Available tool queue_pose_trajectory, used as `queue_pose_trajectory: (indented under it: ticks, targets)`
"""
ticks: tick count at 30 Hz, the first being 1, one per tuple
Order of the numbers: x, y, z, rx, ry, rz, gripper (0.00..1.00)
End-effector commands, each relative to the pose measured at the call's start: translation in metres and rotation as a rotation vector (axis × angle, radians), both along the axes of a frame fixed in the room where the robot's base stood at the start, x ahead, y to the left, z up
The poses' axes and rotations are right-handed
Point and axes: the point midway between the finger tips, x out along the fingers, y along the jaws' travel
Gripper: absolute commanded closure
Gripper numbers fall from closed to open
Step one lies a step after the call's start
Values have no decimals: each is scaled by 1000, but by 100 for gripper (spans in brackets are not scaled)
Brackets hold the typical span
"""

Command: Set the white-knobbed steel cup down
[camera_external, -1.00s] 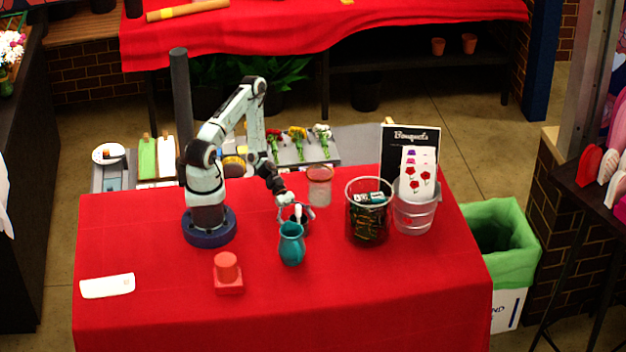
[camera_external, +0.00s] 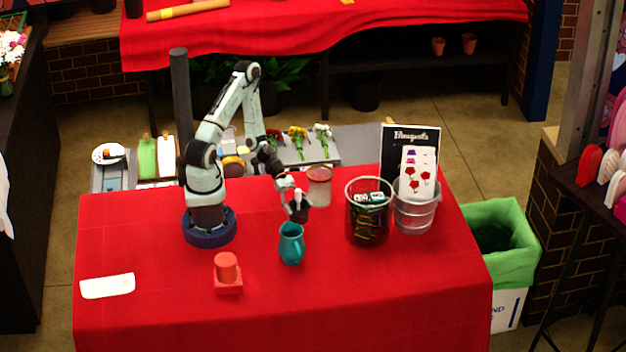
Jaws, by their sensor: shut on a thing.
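My gripper (camera_external: 294,193) is over the middle of the red table, pointing down, just behind the teal pitcher (camera_external: 291,245). It is shut on a small dark cup-like thing, which I take to be the steel cup (camera_external: 299,213). The fingers cover part of the cup, and its white knob cannot be made out clearly. The cup looks roughly upright and appears raised a little off the cloth, though the gap is hard to judge.
A glass jar (camera_external: 319,187) stands close behind and right of the gripper. A dark-filled glass container (camera_external: 368,226) and a clear bucket with cards (camera_external: 415,216) stand farther right. A red block (camera_external: 228,276) sits front left. The red cloth (camera_external: 390,300) is bare at the front right.

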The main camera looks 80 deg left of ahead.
Motion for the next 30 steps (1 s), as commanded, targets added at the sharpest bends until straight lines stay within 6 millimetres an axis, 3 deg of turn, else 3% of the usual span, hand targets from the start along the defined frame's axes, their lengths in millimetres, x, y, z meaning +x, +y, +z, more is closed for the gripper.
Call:
queue_pose_trajectory:
  ticks: [11,18,30]
  targets:
    - [1,1,62,6,-5,0,79]
    - [0,1,126,9,-6,-1,79]
    - [0,0,199,6,-5,-1,79]
